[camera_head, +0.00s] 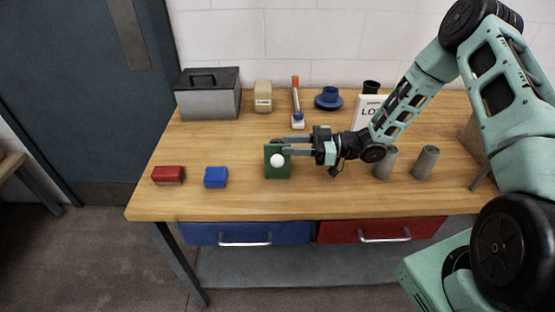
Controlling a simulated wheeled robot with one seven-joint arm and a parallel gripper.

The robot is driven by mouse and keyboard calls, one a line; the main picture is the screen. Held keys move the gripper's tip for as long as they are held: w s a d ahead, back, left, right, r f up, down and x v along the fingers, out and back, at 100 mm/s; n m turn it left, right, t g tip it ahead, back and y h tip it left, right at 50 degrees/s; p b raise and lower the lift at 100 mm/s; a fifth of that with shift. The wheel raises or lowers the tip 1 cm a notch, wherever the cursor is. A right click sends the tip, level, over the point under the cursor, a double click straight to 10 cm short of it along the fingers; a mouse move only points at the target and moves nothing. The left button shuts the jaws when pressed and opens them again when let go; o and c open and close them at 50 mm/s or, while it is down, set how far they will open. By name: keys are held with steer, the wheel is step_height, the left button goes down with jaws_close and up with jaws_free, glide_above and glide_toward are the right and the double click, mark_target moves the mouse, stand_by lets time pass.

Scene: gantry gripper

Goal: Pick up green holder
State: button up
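The green holder (271,173) stands upright on the wooden table, near its front and left of the middle. A white ball or round knob (277,160) shows on its front face. My gripper (278,146) reaches in from the right, with its dark fingers at the holder's top edge. The fingers look nearly level and overlap the top of the holder in this view. I cannot tell whether they touch it or how far apart they are.
A red block (168,175) and a blue block (216,177) lie left of the holder. Two grey cylinders (386,163) (426,162) stand to the right. A grey toolbox (208,102), a beige container (263,96) and a blue dish (329,102) stand behind. Clear tabletop lies in front.

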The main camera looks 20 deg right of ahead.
mark_target(270, 145)
steer(key=p+x, duration=0.1)
steer(key=x, duration=0.1)
steer(key=p+x, duration=0.1)
steer(key=x, duration=0.2)
steer(key=shift+r, duration=0.2)
steer(key=shift+w+a+f, duration=0.15)
steer(key=shift+a, duration=0.35)
jaws_close()
